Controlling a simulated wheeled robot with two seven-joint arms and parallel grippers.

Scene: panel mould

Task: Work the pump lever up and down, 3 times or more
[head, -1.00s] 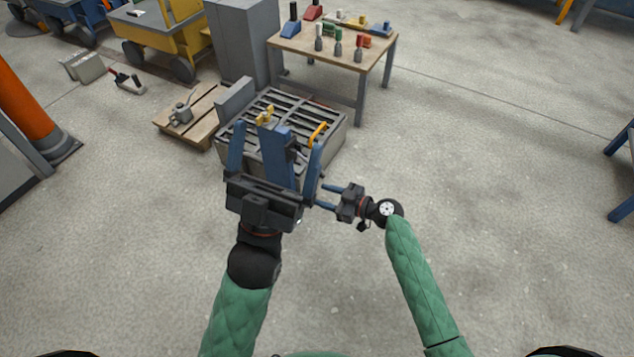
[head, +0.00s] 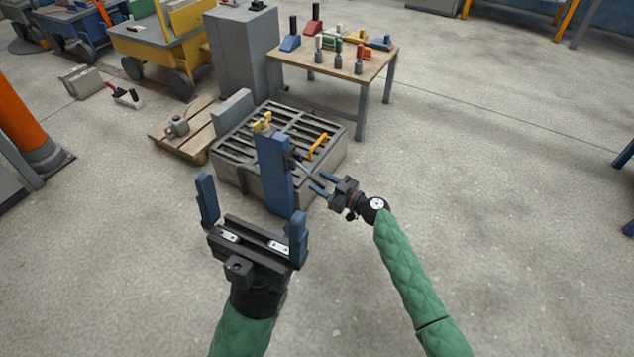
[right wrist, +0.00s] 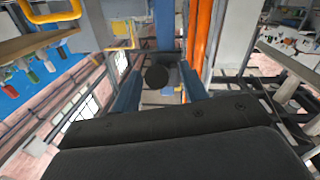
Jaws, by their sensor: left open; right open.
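The pump is a blue upright post (head: 273,172) standing at the front of the grated mould. Its lever (head: 308,168), a thin dark bar, comes off the post's right side towards my right gripper (head: 322,183). That gripper is open. In the right wrist view, a round dark end (right wrist: 157,77), likely the lever's tip, shows between the blue fingers, with space on both sides. I cannot tell how far in it reaches. My left gripper (head: 252,198) is open and empty, on the near side of the post, its fingers pointing up in the picture.
The grated mould (head: 325,165) has yellow clamps on top. A table (head: 345,66) with tools stands behind, beside a grey cabinet (head: 241,50).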

